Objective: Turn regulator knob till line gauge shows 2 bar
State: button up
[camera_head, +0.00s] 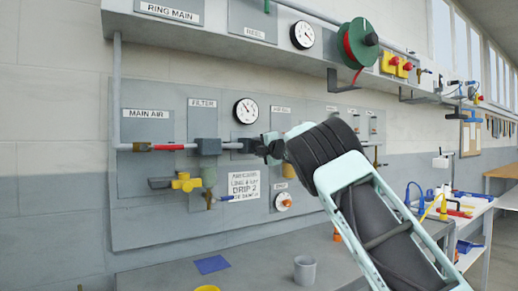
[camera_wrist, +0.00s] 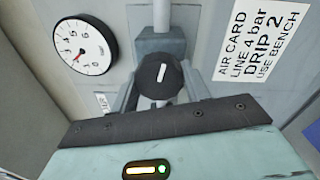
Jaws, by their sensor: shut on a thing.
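The regulator knob (camera_wrist: 160,78) is dark and round with a white mark, seen end-on in the wrist view. My gripper (camera_wrist: 158,92) is shut on it, with a finger on either side. In the head view my gripper (camera_head: 272,150) reaches the pipe line on the panel, and the knob is hard to make out there. A white round gauge (camera_wrist: 83,46) is left of the knob in the wrist view. Its red needle points to the lower left of the picture, but the exact value is too small to read. In the head view it appears to be the gauge (camera_head: 246,111) above the pipe.
A filter (camera_head: 208,152), a yellow valve (camera_head: 186,182) and a red-handled valve (camera_head: 160,147) are to the left. A grey cup (camera_head: 304,270) stands on the bench below.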

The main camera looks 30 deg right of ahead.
jog(key=o, duration=1)
jog(key=shift+r, duration=0.1)
jog(key=shift+c, duration=0.2)
jog(key=shift+s, duration=0.1)
jog(key=s+f+b, duration=0.1)
jog(key=s+b, duration=0.4)
jog(key=s, duration=1.2)
jog(key=shift+d, duration=0.4)
jog(key=shift+s, duration=0.1)
